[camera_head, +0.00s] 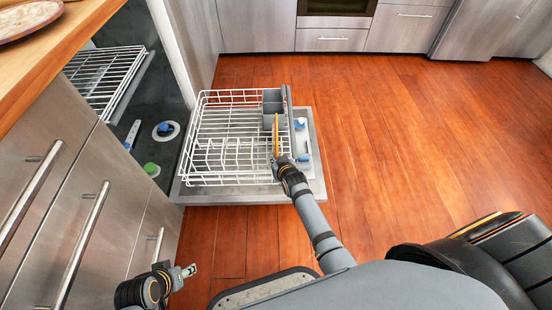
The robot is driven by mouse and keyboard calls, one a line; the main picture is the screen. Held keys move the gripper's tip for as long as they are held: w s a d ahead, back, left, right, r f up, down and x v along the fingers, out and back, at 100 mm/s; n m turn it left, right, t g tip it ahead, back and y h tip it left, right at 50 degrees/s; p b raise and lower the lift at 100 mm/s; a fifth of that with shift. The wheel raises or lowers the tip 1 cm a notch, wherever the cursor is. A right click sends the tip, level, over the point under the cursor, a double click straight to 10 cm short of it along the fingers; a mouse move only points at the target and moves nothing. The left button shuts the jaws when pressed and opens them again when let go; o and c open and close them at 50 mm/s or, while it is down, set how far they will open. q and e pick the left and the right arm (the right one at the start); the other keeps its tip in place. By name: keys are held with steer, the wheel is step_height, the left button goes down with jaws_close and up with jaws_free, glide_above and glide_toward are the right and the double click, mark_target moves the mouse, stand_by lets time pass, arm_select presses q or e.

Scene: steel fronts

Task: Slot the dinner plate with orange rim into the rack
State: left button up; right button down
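The dinner plate with orange rim (276,136) shows almost edge-on as a thin upright orange strip over the right part of the lower dish rack (215,125). My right gripper (278,159) appears shut on the plate's near edge. Its fingertips are small and partly hidden by my wrist. I cannot tell whether the plate touches the rack's wires. The white wire rack lies on the lowered dishwasher door (240,198). My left gripper (190,270) is low at the left, away from the rack; its finger opening is unclear.
A grey cutlery basket (273,102) stands in the rack's back right, close behind the plate. An upper rack (105,78) sits inside the dishwasher. Another plate (28,20) lies on the wooden counter (50,58). The floor to the right is clear.

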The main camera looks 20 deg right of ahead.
steer(key=shift+f, duration=0.25)
steer(key=c, duration=1.4)
jaws_free()
steer(key=shift+c, duration=0.2)
steer(key=shift+s+f, duration=0.1)
steer(key=v, duration=0.7)
steer(key=shift+s, duration=0.15)
